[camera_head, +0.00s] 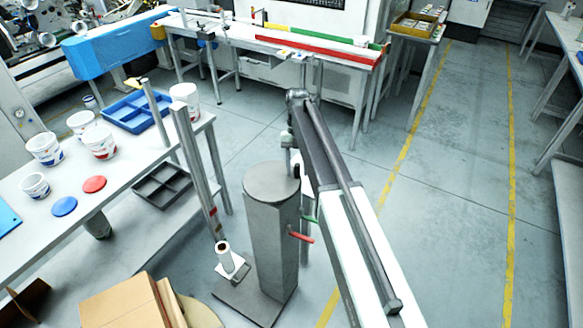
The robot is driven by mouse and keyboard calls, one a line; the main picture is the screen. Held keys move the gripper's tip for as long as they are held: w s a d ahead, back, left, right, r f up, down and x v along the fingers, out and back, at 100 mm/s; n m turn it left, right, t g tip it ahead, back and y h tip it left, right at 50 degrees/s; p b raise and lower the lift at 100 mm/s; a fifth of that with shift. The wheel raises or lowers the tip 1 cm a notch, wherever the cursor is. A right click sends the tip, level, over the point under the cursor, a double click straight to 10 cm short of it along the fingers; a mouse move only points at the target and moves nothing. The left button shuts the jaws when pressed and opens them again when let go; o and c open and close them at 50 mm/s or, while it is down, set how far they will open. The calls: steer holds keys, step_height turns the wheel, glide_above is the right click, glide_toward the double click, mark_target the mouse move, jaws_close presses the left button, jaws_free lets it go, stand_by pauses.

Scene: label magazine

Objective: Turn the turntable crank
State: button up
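A grey pedestal with a round flat top (272,181) stands on a square base plate in the middle. I cannot tell for sure whether this is the turntable. A short red bar (301,237) and a short green bar (310,219) stick out at its right side. They may be handles, but no crank is clearly identifiable. My arm reaches up from the lower right to a joint above the pedestal. A thin part drops from there to about the rear edge of the round top. My gripper (292,165) seems to be there, small and partly hidden, its fingers unclear.
A white table at left holds several tubs, a blue tray (137,111) and red and blue lids. A grey post (192,160) stands left of the pedestal. A roll (223,249) and cardboard boxes (125,303) are low at left. Open floor (450,190) lies to the right.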

steer(key=p+v, duration=0.7)
steer(key=v, duration=0.1)
steer(key=shift+f, duration=0.1)
